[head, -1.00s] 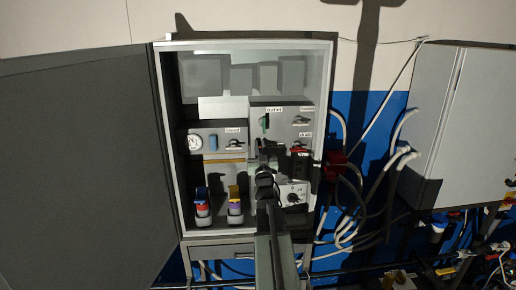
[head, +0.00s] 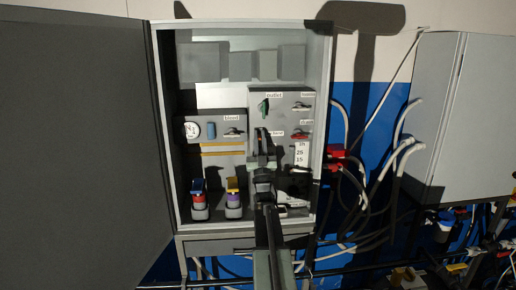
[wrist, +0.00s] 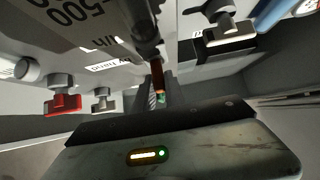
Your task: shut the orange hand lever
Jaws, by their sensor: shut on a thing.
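My gripper (head: 262,140) is in front of the panel inside the open cabinet, pointing upward in the head view. In the wrist view its fingers (wrist: 159,95) are closed around the orange hand lever (wrist: 157,76), a narrow orange-brown strip that rises from a dark round pivot. Most of the lever's grip is hidden between the fingers. In the head view my gripper and arm cover the lever. I cannot tell its exact angle.
A green outlet lever (head: 264,108) is just above my gripper. The open cabinet door (head: 75,150) bounds the left side.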

